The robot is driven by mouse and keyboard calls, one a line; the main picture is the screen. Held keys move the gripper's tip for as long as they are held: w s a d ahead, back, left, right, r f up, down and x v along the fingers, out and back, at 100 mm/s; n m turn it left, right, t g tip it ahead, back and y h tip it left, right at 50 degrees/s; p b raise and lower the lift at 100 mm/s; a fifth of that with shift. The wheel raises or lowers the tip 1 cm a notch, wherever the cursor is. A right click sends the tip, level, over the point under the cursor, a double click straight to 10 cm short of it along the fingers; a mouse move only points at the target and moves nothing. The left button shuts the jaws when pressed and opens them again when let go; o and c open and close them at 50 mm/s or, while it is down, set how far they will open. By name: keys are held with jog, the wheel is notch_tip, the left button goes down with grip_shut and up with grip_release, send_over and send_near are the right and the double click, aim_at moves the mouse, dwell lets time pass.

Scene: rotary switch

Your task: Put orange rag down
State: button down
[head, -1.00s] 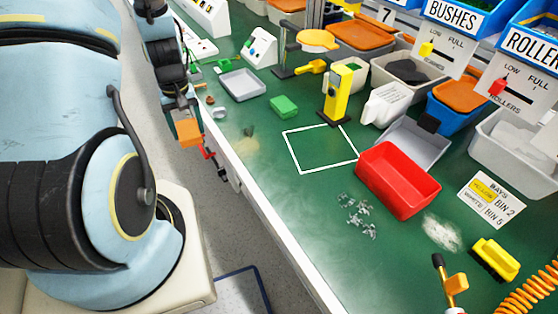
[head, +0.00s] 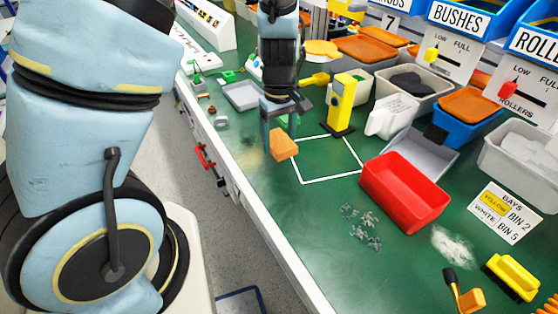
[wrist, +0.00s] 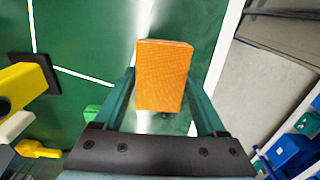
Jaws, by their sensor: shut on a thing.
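The orange rag (head: 284,145) is a folded block held at the tip of my gripper (head: 280,128). In the wrist view the rag (wrist: 164,76) sits between the two fingers of my gripper (wrist: 163,100), which are shut on it. In the head view the rag appears over the green bench top, at the left edge of the white outlined square (head: 325,180). I cannot tell whether it touches the bench.
A yellow post (head: 342,103) on a black base stands at the back of the outline. A red bin (head: 405,190) is to its right. Loose metal bits (head: 362,226) lie in front. The bench's front edge (head: 262,205) is close on the left. The square's inside looks clear.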

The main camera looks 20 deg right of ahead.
aim_at(279, 166)
notch_tip(279, 166, down, 6)
jog(key=shift+f, duration=0.25)
jog(key=shift+f, duration=0.2)
grip_release()
jog(key=shift+r, duration=0.15)
notch_tip(279, 166, up, 12)
jog(key=shift+r, duration=0.1)
jog(key=a+r+m, duration=0.1)
jog(key=a+r, duration=0.2)
jog(key=a, duration=0.9)
jog(key=w+a+r+m+t, duration=0.1)
jog(key=a+r+m, duration=0.1)
jog(key=a, duration=1.1)
jog(key=shift+w+a+r+t, duration=0.2)
jog(key=shift+r+t, duration=0.1)
jog(key=shift+r, duration=0.1)
